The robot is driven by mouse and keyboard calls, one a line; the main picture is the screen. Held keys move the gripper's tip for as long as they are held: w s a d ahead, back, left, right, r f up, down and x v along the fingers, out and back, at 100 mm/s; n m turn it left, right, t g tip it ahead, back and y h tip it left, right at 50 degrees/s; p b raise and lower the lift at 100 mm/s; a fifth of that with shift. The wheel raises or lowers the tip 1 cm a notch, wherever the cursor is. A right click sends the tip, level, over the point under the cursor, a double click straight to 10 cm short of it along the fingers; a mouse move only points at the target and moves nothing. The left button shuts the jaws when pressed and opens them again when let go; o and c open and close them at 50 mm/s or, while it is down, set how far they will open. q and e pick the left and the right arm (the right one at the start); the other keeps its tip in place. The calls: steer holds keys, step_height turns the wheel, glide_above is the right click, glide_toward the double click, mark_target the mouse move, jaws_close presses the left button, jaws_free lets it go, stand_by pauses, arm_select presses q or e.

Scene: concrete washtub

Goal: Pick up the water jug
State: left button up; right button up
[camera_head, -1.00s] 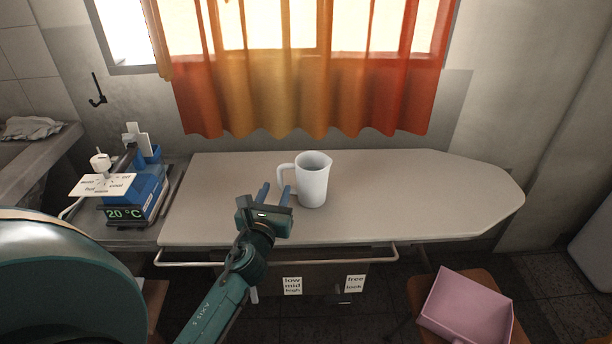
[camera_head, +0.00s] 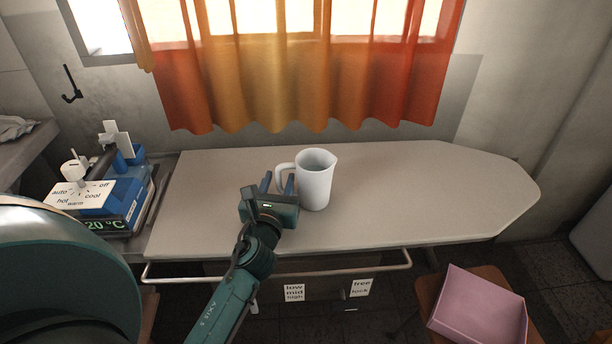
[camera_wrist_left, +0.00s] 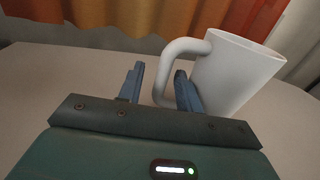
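A white water jug (camera_head: 315,182) stands upright on the ironing board (camera_head: 400,190), its handle (camera_head: 283,176) pointing left. My left gripper (camera_head: 278,184) is open at the jug's handle side, low over the board. In the left wrist view the jug (camera_wrist_left: 232,72) is at the right. Its handle (camera_wrist_left: 172,66) comes down between the two blue fingers (camera_wrist_left: 158,88), nearer the right finger. Whether a finger touches the handle or jug cannot be told. My right gripper is not in view.
A blue device with a temperature display (camera_head: 105,205) stands left of the board. A pink box (camera_head: 478,305) sits on a chair at the lower right. A curtain (camera_head: 300,75) hangs behind. The board's right part is clear.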

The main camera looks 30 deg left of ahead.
arm_select(q)
steer(key=shift+w, duration=0.2)
steer(key=shift+c, duration=0.3)
jaws_close()
steer(key=shift+r, duration=0.1)
